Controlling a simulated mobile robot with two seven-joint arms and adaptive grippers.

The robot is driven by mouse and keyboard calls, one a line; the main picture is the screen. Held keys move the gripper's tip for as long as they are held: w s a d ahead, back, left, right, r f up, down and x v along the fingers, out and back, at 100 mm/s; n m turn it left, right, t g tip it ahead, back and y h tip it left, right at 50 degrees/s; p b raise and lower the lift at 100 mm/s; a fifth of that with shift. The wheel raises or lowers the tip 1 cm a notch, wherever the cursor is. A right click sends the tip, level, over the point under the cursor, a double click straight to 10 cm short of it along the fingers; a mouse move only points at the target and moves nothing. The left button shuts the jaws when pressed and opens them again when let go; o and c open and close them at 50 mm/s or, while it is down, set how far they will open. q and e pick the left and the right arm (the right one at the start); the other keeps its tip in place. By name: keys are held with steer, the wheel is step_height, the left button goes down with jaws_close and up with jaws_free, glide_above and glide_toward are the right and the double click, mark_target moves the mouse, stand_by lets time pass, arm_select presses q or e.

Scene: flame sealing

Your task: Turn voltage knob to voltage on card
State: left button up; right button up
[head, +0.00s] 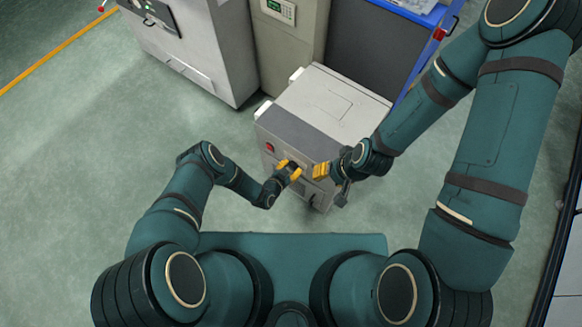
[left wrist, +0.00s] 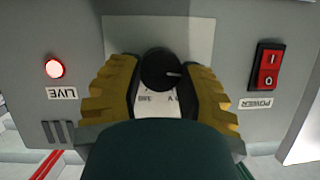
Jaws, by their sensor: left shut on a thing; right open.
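The voltage knob (left wrist: 158,70) is round and black with a light pointer line that points to the right in the left wrist view. It sits on a white plate (left wrist: 195,35) on the front of a grey box (head: 330,105). My left gripper (head: 287,170) is shut on the knob, with a yellow ribbed finger at each side of it. Small print below the knob is partly hidden by the gripper, and I cannot read a voltage. My right gripper (head: 321,171) is open and empty, just right of the left one near the box front. I cannot make out a card.
A red power switch (left wrist: 266,67) and a lit red lamp labelled LIVE (left wrist: 54,69) flank the knob. Grey cabinets (head: 190,45) stand behind the box. A blue-railed cart (head: 375,40) stands at the back right. Green floor (head: 90,150) is clear at the left.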

mark_target(295, 152)
arm_select(q)
steer(key=shift+d+m+t+y, duration=0.15)
steer(key=shift+m+t+y, duration=0.35)
steer(key=shift+m, duration=0.4)
steer(key=o, duration=1.2)
steer(key=shift+r, duration=5.05)
